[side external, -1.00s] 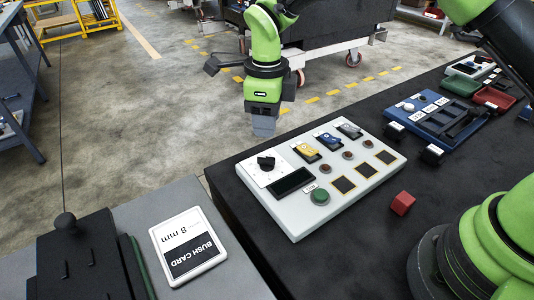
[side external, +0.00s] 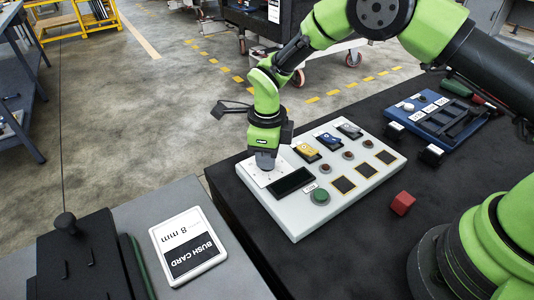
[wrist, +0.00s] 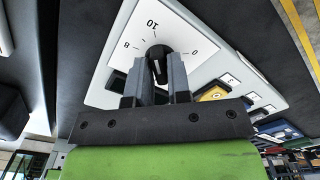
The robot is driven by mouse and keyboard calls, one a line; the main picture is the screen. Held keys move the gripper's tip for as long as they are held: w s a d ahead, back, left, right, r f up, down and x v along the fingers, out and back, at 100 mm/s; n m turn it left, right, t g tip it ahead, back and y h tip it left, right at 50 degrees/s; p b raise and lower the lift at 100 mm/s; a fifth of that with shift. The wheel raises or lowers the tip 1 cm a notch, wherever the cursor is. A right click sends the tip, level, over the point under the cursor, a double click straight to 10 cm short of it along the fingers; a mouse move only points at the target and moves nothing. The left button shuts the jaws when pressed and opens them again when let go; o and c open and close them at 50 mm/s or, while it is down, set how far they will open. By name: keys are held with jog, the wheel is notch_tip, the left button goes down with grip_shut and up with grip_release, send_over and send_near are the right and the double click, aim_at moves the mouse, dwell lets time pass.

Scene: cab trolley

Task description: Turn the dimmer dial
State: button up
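The dimmer dial (wrist: 158,62) is a black round knob with a raised grip bar, on a white plate with a printed scale showing 0, 8 and 10. My gripper (wrist: 160,72) has one grey finger on each side of the knob's bar in the wrist view. The fingers are very close to the bar; I cannot tell whether they press on it. In the side view my gripper (side external: 264,166) points down at the scale plate (side external: 267,179) at the panel's far left corner and hides the knob. The control panel (side external: 291,219) lies flat on the dark table.
Beside the dial are a dark display (side external: 291,181), a green button (side external: 320,196) and several coloured switches. A red cube (side external: 402,203) lies right of the panel. A blue tray (side external: 437,118) is behind it. A bush card (side external: 188,243) lies on the grey bench at the left.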

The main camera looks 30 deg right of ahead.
grip_shut()
